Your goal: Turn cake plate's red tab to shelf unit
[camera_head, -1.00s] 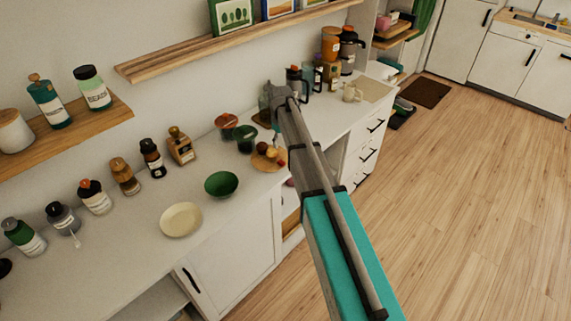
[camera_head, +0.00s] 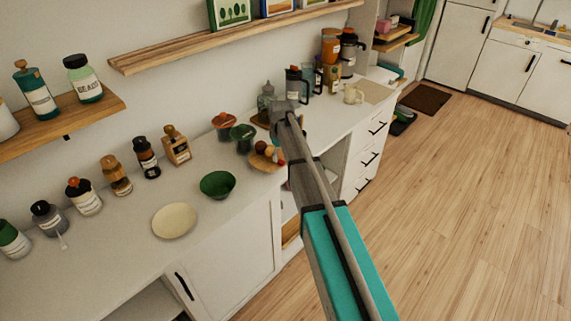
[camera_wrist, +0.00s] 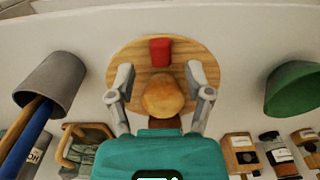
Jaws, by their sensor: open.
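The cake plate (camera_wrist: 207,58) is a round wooden board with a red tab (camera_wrist: 161,52) near its far edge in the wrist view. A round bun-like brown ball (camera_wrist: 162,97) sits on it. My gripper (camera_wrist: 160,84) is open over the plate, one finger on each side of the ball; I cannot tell whether they touch it. In the head view the plate (camera_head: 258,163) stands on the white counter with small round items on it. A unit with wooden shelves (camera_head: 397,42), possibly the shelf unit, stands beyond the counter's far end.
A green bowl (camera_head: 217,185), a cream plate (camera_head: 174,221) and several bottles stand nearer on the counter. In the wrist view a grey cup (camera_wrist: 52,82) with handles sticking out is left of the plate, and a green bowl (camera_wrist: 293,90) is right. Open wooden floor (camera_head: 440,210) lies right.

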